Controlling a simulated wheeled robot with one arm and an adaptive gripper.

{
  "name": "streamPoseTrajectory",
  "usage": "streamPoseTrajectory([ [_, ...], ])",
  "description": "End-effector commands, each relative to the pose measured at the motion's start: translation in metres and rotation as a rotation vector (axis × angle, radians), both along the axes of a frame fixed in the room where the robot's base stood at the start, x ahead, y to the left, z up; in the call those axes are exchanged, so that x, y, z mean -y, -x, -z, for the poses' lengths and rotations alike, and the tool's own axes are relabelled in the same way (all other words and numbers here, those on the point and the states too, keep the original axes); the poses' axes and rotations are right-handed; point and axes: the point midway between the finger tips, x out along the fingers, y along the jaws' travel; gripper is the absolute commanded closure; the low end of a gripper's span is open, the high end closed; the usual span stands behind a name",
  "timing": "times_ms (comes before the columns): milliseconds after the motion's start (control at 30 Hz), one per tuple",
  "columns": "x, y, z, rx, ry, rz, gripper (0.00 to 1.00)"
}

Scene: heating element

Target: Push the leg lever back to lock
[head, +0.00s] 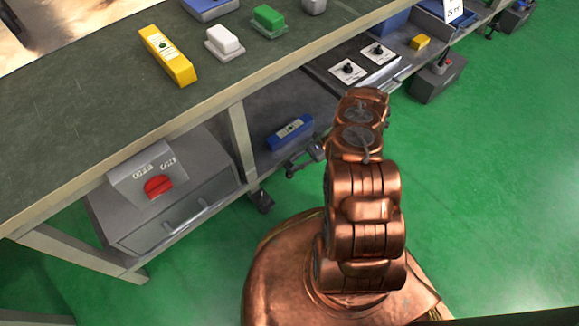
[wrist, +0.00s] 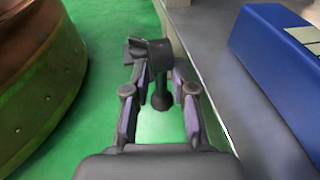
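A dark grey lever-like part (wrist: 152,52) with a flat head and a round stem shows ahead of my gripper in the wrist view, near the foot of a pale table leg (wrist: 173,20). In the head view, a dark foot (head: 262,200) sits at the base of the pale leg (head: 241,140). My gripper (wrist: 159,82) is open, its fingertips on either side of the stem in the picture. I cannot tell whether they touch it. In the head view my gripper (head: 300,160) is small and lies right of the leg.
A blue device (head: 290,132) lies on the lower shelf; it shows close on the right in the wrist view (wrist: 275,65). A grey box with a red knob (head: 158,186) stands left of the leg. The workbench top (head: 90,110) overhangs. Green floor (head: 490,170) is clear on the right.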

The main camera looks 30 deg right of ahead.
Motion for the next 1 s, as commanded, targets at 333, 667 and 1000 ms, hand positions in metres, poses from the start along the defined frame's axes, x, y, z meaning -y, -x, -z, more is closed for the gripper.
streamPoseTrajectory([
  [333, 0.049, -0.002, -0.01, 0.001, 0.003, 0.001, 0.75],
  [667, 0.076, -0.002, -0.015, -0.001, 0.001, -0.002, 0.75],
  [1000, 0.089, -0.002, -0.018, -0.003, -0.001, 0.0, 0.75],
])
